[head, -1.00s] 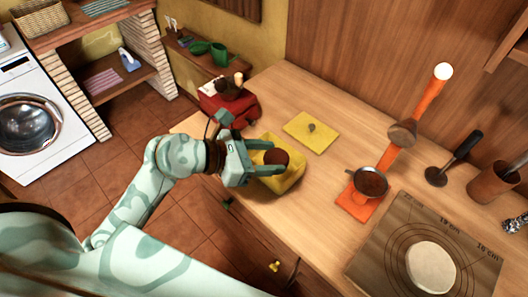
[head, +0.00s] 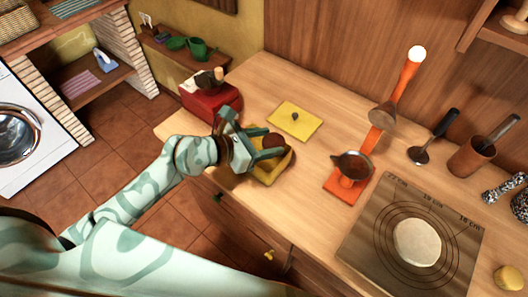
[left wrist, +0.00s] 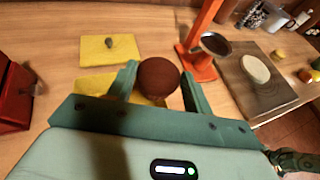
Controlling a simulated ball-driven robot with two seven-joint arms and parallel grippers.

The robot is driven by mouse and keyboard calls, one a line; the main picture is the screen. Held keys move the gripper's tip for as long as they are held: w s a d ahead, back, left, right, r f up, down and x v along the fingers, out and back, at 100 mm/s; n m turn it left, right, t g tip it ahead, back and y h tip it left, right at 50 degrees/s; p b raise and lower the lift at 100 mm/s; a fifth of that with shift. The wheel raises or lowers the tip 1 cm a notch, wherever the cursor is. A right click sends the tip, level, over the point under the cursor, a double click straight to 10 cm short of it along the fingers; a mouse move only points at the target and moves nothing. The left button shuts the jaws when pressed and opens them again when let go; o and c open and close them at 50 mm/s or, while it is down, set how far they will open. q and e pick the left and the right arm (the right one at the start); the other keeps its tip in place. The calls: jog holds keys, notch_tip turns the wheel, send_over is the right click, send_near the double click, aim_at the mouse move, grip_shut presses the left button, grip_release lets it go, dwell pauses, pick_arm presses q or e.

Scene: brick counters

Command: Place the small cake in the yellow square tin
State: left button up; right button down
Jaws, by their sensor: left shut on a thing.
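The small cake (head: 274,140) is round and dark brown. My left gripper (head: 276,147) is shut on its sides, with one finger on each side. The cake also shows between the fingers in the left wrist view (left wrist: 158,77). The yellow square tin (head: 270,173) stands on the counter below the gripper, partly hidden by the fingers. In the left wrist view the tin (left wrist: 94,84) is mostly covered by the gripper and cake. The cake overlaps the tin's back part in the head view; its exact height above it is hard to tell. My right gripper is not identifiable.
A yellow lid (head: 296,121) with a dark knob lies behind the tin. A red box (head: 210,100) stands to the left. An orange stand (head: 347,182) with a dark cup is on the right, beside a board (head: 377,240) with dough. Bare counter lies between the lid and stand.

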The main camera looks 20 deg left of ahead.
pick_arm(q)
jog(key=shift+w+a+f, duration=0.3)
jog(key=shift+w+f, duration=0.2)
jog(key=shift+f, duration=0.15)
jog(key=f+b, duration=0.1)
jog(key=f, duration=0.2)
jog(key=shift+w+a+f+b, duration=0.2)
jog(key=shift+f+b, duration=0.1)
jog(key=shift+b, duration=0.1)
jog(key=shift+f, duration=0.1)
jog(key=shift+f+b, duration=0.3)
jog(key=shift+f, duration=0.2)
jog(key=o, duration=1)
jog(key=shift+c, duration=0.2)
